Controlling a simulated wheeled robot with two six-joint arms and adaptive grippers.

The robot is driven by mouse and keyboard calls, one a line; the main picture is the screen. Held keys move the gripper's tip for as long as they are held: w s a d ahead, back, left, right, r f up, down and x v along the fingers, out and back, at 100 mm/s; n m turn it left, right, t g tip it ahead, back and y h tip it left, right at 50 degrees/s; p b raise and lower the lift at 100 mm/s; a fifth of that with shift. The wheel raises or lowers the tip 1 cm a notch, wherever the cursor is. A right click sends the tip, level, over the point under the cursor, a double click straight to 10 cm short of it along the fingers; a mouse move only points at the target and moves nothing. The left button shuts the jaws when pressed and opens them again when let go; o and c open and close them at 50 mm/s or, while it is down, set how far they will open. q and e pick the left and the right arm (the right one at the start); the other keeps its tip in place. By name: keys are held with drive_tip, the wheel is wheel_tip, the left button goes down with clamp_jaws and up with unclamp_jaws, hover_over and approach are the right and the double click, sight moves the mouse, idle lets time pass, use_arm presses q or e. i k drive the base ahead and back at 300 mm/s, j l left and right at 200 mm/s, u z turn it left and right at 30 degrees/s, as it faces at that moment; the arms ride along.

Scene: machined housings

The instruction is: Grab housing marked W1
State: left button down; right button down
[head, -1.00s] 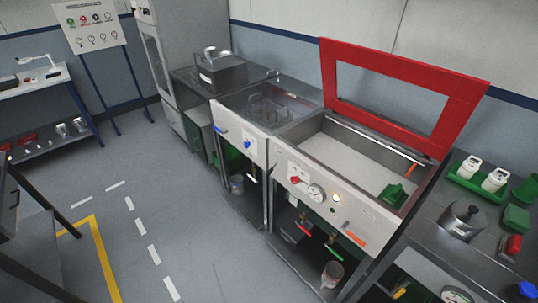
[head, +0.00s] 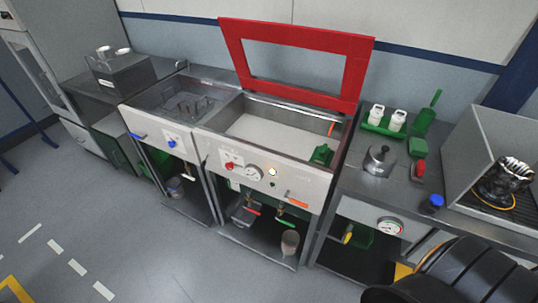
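No housing with a readable W1 mark shows in the head view. Two small metal cylindrical parts stand on a grey metal box (head: 118,72) at the back left, too small to read any mark. A squat metal part with a dark knob (head: 379,161) stands on the right-hand counter. A dark, shiny ribbed part (head: 505,182) sits in an open grey box at the far right; no mark is legible on it. A dark rounded form fills the bottom right corner.
A basin with a raised red frame lid (head: 300,30) stands in the middle, with a green scoop (head: 322,155) inside. White bottles in a green tray (head: 383,125) and a blue-capped item (head: 432,204) are on the right counter (head: 350,187). The floor (head: 130,235) at front left is clear.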

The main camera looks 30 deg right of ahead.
sight(508, 176)
drive_tip(key=z, duration=2.7)
drive_tip(key=i+l+z, duration=0.35)
drive_tip(key=i, duration=0.15)
drive_tip(key=i+l+z, duration=0.15)
drive_tip(key=i+z, duration=0.2)
drive_tip(key=i, duration=0.15)
